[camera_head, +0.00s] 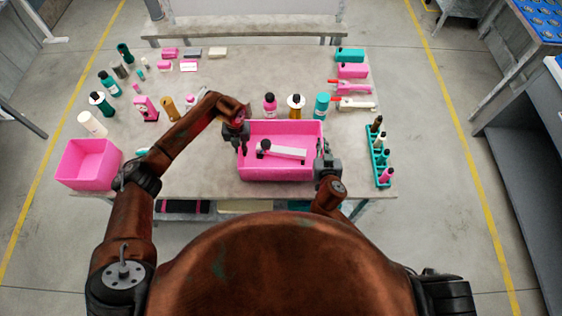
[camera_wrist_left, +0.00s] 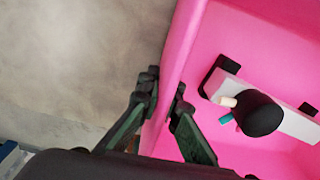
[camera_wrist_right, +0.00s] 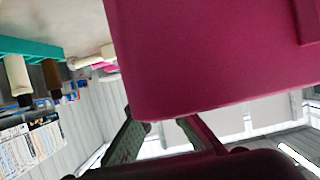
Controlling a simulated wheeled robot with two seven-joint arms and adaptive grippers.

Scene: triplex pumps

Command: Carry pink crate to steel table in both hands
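A pink crate (camera_head: 243,172) is at the front middle of the large grey table (camera_head: 215,75). It holds a white bar-shaped item (camera_head: 289,153) and a dark round-topped item (camera_head: 264,146). My left gripper (camera_head: 236,128) is at the crate's left wall. In the left wrist view its fingers (camera_wrist_left: 165,90) are closed on that wall, one on each side. My right gripper (camera_head: 326,165) is at the crate's right wall. In the right wrist view the crate (camera_wrist_right: 205,60) hides its fingertips, so its grip cannot be judged. I cannot tell whether the crate touches the table.
A second pink crate (camera_head: 88,164) stands at the table's front left corner. Bottles stand left and behind the crate; a teal rack (camera_head: 378,158) with bottles is at the right. A grey bench (camera_head: 240,29) is beyond the table, a workbench (camera_head: 525,130) far right. Floor is clear alongside.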

